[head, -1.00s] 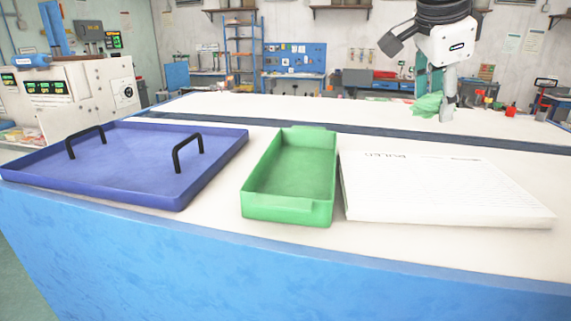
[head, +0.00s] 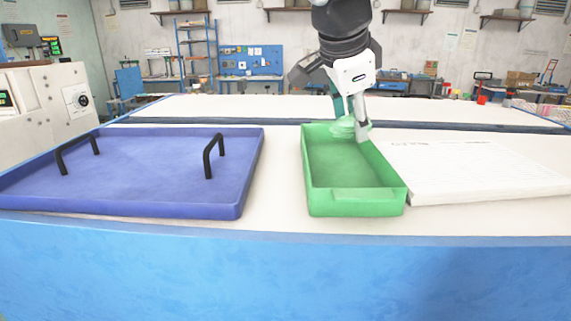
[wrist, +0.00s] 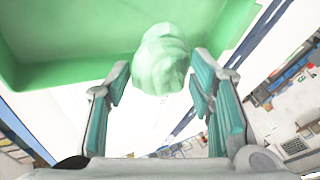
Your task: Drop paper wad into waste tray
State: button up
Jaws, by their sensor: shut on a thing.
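The paper wad (head: 344,125) is a pale green crumpled lump. My gripper (head: 350,128) is shut on it, fingers pointing down, at the far end of the green tray (head: 355,196). In the wrist view the wad (wrist: 160,62) sits between my two teal-padded fingertips (wrist: 161,72), with the tray's green floor and wall (wrist: 75,30) behind it. The tray is long, open and looks empty. The head view does not clearly show the height of the wad above the tray.
A blue tray (head: 140,195) with two black handles stands to the left, with a bare table gap between the trays. A white printed sheet or pad (head: 475,172) lies close against the green tray's right side. The white table behind is mostly clear.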

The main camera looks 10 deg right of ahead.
aim_at(352, 133)
jog(key=shift+d+f+b, duration=0.1)
jog(key=shift+f+b, duration=0.65)
jog(key=shift+f, duration=0.85)
jog(key=o, duration=1.1)
jog(key=shift+r, duration=0.1)
jog(key=v, duration=1.2)
